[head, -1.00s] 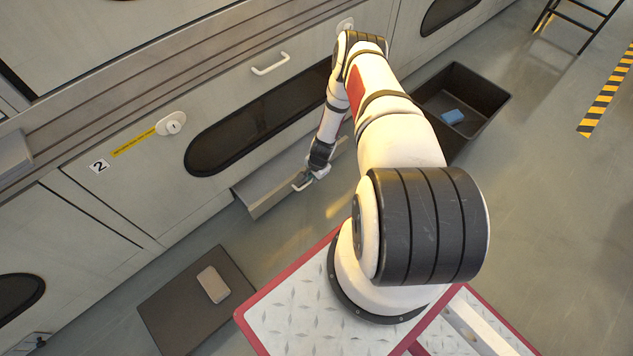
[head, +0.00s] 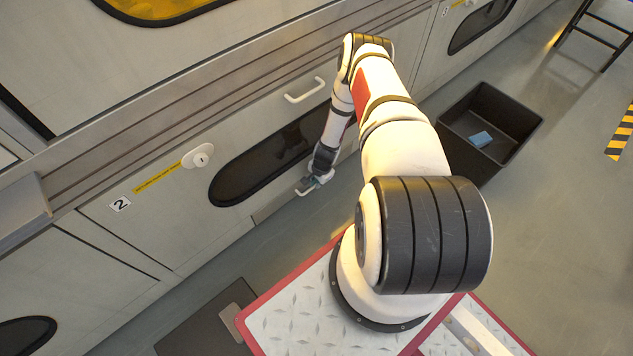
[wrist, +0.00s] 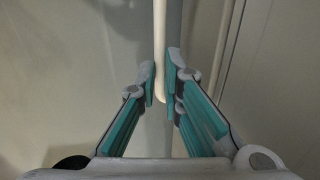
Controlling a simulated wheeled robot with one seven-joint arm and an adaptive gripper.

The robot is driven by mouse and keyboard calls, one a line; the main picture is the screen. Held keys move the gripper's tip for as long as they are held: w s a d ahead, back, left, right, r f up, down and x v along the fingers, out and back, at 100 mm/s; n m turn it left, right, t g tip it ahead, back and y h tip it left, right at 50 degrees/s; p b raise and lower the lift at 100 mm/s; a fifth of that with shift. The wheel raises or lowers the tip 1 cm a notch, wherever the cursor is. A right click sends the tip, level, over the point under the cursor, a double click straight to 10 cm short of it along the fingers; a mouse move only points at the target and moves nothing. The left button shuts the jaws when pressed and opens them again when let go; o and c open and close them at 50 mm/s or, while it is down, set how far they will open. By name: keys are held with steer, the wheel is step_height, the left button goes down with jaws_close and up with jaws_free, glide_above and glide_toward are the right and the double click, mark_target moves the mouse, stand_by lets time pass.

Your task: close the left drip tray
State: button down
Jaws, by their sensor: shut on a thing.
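The left drip tray (head: 268,208) is a grey tray low in the machine front, under the dark oval window. Only a narrow strip of it shows at the panel's lower edge, and I cannot tell whether it sits fully flush. Its pale bar handle (head: 304,191) is partly hidden by my gripper (head: 313,184). In the wrist view the pale handle (wrist: 160,25) runs between the teal-padded fingers of my gripper (wrist: 161,82), which is shut on it near its end.
A black open bin (head: 490,125) with a blue item (head: 481,139) stands on the floor at right. A dark mat (head: 200,325) with a grey block lies at lower left. A higher panel handle (head: 305,91) and a lock (head: 198,157) are on the machine. A black ladder stands at upper right.

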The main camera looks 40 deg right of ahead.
steer(key=c, duration=1.7)
jaws_free()
steer(key=shift+w, duration=0.4)
steer(key=shift+s, duration=0.1)
step_height(320, 180, up, 12)
steer(key=s, duration=0.2)
steer(key=shift+s, duration=0.2)
steer(key=shift+f, duration=0.15)
steer(key=shift+s, duration=0.1)
